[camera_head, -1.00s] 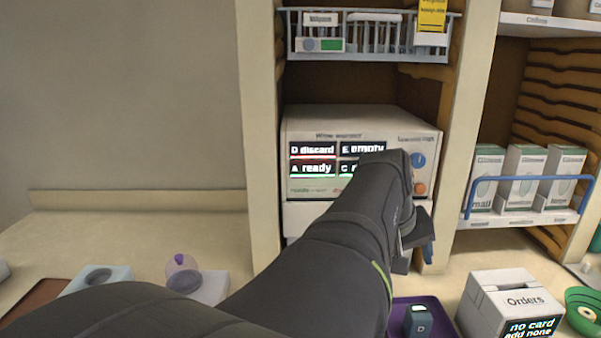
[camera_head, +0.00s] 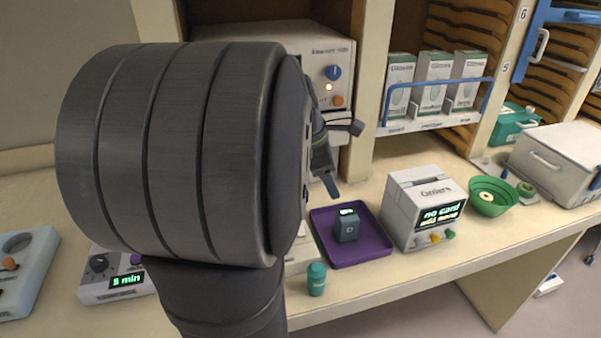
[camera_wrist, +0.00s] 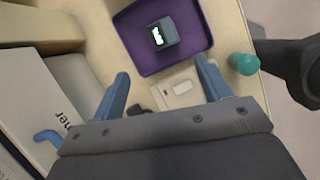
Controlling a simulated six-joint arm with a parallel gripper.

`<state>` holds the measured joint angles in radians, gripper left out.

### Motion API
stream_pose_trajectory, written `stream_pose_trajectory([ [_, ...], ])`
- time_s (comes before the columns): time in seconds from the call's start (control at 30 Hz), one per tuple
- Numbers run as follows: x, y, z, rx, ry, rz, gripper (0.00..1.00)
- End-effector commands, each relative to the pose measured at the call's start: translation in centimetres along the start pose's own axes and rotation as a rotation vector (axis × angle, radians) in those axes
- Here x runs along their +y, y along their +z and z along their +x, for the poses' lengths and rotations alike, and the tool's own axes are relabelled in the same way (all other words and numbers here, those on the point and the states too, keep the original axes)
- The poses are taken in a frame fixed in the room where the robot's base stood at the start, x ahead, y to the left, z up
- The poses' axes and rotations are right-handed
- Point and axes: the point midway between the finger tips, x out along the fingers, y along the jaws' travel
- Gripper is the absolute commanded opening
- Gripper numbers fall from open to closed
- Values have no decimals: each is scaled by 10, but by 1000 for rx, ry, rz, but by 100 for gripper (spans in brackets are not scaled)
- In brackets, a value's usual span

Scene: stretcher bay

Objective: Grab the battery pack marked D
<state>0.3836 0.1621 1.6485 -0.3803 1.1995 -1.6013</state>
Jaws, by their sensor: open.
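The battery pack marked D (camera_head: 347,226) is a small dark blue-grey block with a lit top window. It stands in a purple tray (camera_head: 372,248) on the counter, right of my arm in the head view. In the wrist view the pack (camera_wrist: 162,36) sits near the top, inside the tray (camera_wrist: 150,68). My gripper (camera_wrist: 162,85) is open and empty, its two blue fingers apart. The pack lies beyond the fingertips and is not between them. In the head view my arm hides most of the gripper; one blue finger (camera_head: 325,170) shows behind the tray.
A teal-capped bottle (camera_head: 316,280) stands in front of the tray. A white Orders box (camera_head: 408,203) stands right of it, then a green bowl (camera_head: 488,196). A white device (camera_wrist: 178,87) lies beside the tray. A shelf post stands behind.

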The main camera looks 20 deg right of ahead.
Motion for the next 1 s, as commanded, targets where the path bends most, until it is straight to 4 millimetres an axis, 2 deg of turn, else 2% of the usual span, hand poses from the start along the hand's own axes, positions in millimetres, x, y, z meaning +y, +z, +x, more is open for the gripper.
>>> stream_pose_trajectory([
  [0.1,5,-1,7,-7,-17,-130,71],
  [0.27,7,-2,15,-11,-25,-197,71],
  [0.37,6,-2,31,-10,-28,-201,71],
  [0.7,3,-1,104,-9,-28,-197,71],
  [0.83,3,-1,123,-10,-26,-197,71],
  [1.0,3,-1,133,-10,-24,-196,71],
])
